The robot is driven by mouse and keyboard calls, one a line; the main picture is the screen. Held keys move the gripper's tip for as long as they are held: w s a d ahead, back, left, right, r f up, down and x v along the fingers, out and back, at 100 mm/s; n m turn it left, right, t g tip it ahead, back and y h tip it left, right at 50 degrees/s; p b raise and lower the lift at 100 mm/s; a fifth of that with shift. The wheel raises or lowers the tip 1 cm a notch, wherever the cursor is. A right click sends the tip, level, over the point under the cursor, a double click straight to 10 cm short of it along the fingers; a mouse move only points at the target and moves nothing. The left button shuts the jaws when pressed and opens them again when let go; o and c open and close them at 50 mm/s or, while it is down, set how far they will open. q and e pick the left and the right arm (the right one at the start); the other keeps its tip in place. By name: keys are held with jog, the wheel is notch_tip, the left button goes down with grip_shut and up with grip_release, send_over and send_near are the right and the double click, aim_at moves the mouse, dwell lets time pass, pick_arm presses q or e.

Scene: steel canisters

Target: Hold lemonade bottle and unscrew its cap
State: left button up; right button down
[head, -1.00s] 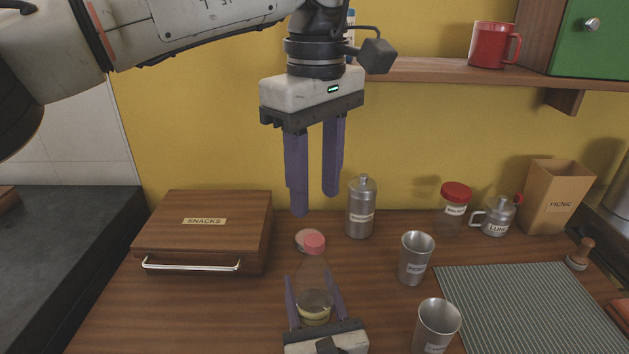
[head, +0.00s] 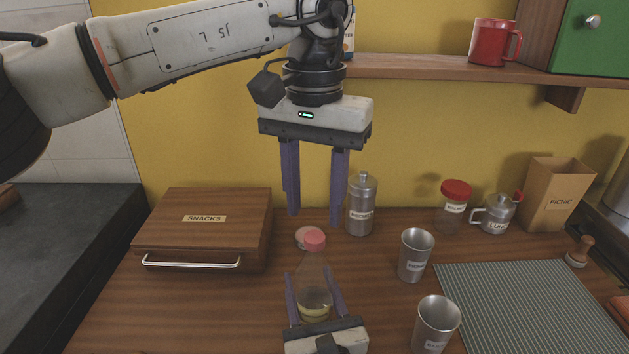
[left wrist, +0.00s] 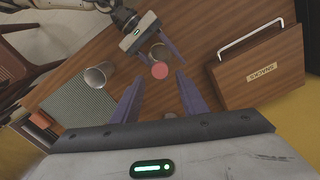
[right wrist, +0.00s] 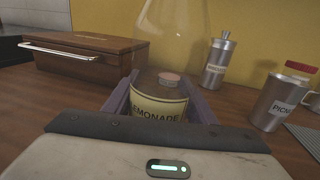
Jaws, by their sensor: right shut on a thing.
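The lemonade bottle (head: 314,285) is clear with a pink-red cap (head: 314,239) and stands upright near the table's front. Its yellow lemonade label (right wrist: 158,107) shows in the right wrist view. My right gripper (head: 315,297) is shut on the bottle's lower body from the front. My left gripper (head: 313,217) points down above and behind the cap, open, with nothing between its fingers. In the left wrist view the cap (left wrist: 160,70) appears just beyond the open fingertips.
A wooden snacks box (head: 203,228) stands at left. A round pinkish lid-like disc (head: 308,237) and a steel canister (head: 361,204) are behind the bottle. Two steel cups (head: 416,255) and (head: 437,324) stand to the right, by a ribbed mat (head: 530,300).

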aim_at(315, 236)
pick_arm(q)
notch_tip(315, 236, down, 5)
jog(key=shift+r, duration=0.1)
dwell(0.3)
